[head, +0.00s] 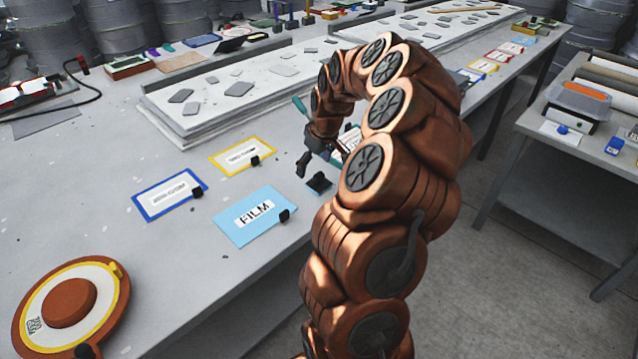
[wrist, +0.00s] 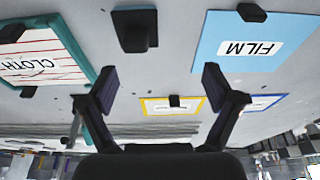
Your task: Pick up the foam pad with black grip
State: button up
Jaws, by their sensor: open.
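A small dark pad with a black grip (head: 319,184) lies on the grey table, just below my gripper in the head view; I take it to be the foam pad. In the wrist view the dark pad (wrist: 135,12) shows at the top, its black grip (wrist: 136,37) standing toward the camera. My gripper (wrist: 158,85) is open, with nothing between its two fingers. In the head view my gripper (head: 306,160) is low over the table, partly hidden by my arm. The pad is beyond the fingertips and apart from them.
A light blue FILM card (head: 262,217), a yellow-framed card (head: 226,163) and a blue-framed card (head: 150,205) lie beside the pad. A striped CLOTH card (wrist: 30,62) lies on its other side. A layered slab (head: 215,117) lies behind; a round orange mould (head: 35,325) lies front left.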

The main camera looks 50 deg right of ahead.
aim_at(319, 173)
jog(key=d, duration=0.1)
jog(key=f, duration=0.1)
jog(key=d, duration=0.1)
jog(key=shift+s+d+f, duration=0.15)
jog(key=shift+s+d, duration=0.2)
jog(key=shift+d+f, duration=0.1)
jog(key=shift+f, duration=0.15)
jog(key=shift+w+p+x, duration=0.15)
jog(key=shift+p+x, duration=0.7)
jog(key=shift+x, duration=0.95)
jog(key=shift+w+p+x, duration=0.1)
jog(key=shift+p+x, duration=0.7)
jog(key=shift+x, duration=1.05)
jog(key=shift+d+r, duration=0.15)
jog(key=c, duration=1.3)
jog(key=shift+o, duration=0.2)
jog(key=shift+r+b, duration=1)
jog(key=shift+r, duration=0.7)
jog(key=s+a+b, duration=0.2)
jog(key=s+a, duration=0.1)
jog(key=s, duration=0.4)
jog(key=s+a+r+b, duration=0.1)
jog(key=s+a+b, duration=0.1)
jog(key=s, duration=0.6)
jog(key=shift+a+r+b, duration=0.3)
jog(key=shift+a+b, duration=0.1)
jog(key=shift+b, duration=0.05)
